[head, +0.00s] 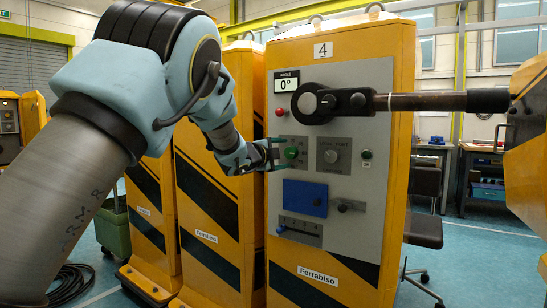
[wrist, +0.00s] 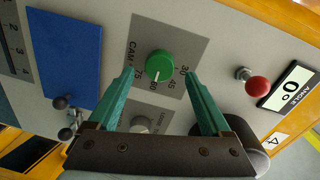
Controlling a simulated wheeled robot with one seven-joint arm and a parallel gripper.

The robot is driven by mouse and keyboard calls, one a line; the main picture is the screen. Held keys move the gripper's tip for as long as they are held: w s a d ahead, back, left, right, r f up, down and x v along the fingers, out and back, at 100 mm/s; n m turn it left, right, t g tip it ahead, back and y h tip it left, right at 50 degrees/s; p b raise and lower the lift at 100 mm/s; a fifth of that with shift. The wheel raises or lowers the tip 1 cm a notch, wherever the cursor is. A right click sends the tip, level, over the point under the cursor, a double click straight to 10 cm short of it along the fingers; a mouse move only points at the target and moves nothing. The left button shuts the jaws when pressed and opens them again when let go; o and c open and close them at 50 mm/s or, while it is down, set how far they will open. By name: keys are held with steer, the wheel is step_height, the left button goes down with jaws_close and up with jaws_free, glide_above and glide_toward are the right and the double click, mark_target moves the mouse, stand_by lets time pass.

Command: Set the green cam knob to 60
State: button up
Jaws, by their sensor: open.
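The green cam knob (head: 291,153) sits on a dark plate on the grey panel of the yellow cabinet. In the wrist view the knob (wrist: 159,66) shows between and just beyond my open fingertips, with space on both sides. Its scale shows the numbers 30, 45, 60 and 75. A small pale mark on the knob appears to face the 60 side, but it is too small to read surely. My gripper (head: 275,153) comes in from the left at the knob's height; the wrist view shows both green fingers of the gripper (wrist: 159,74). Contact with the knob cannot be told.
An angle display (head: 286,85) reads 0°. A large round crank hub (head: 310,103) with a bar to the right is above the knob.

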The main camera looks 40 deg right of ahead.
steer(key=b+v, duration=0.1)
steer(key=v, duration=0.7)
stand_by(0.5)
steer(key=w+a+f+n+t+y, duration=0.2)
steer(key=w+a+f+n+y, duration=0.15)
steer(key=w+a, duration=0.35)
steer(key=w+a+f+n+t+y, duration=0.25)
steer(key=w+a+n, duration=0.25)
steer(key=a, duration=0.3)
steer(key=w+a+f+n+y, duration=0.1)
steer(key=a+f+n+y, duration=0.3)
steer(key=a, duration=0.7)
steer(key=w+a+f+n+y, duration=0.1)
steer(key=a+f+n+y, duration=0.1)
steer(key=a+f+n, duration=0.65)
steer(key=s+a+f+n+g+y, duration=0.2)
steer(key=s+a+f+n+g, duration=0.2)
steer(key=s+a, duration=0.7)
steer(key=s+a+f+n+g+y, duration=0.25)
steer(key=s+a+n+g, duration=0.2)
steer(key=s+a, duration=0.7)
step_height(320, 180, up, 16)
steer(key=w+a+t+p, duration=0.1)
steer(key=w+p, duration=0.1)
steer(key=p, duration=1.5)
steer(key=shift+w+a, duration=0.15)
steer(key=shift+a, duration=0.15)
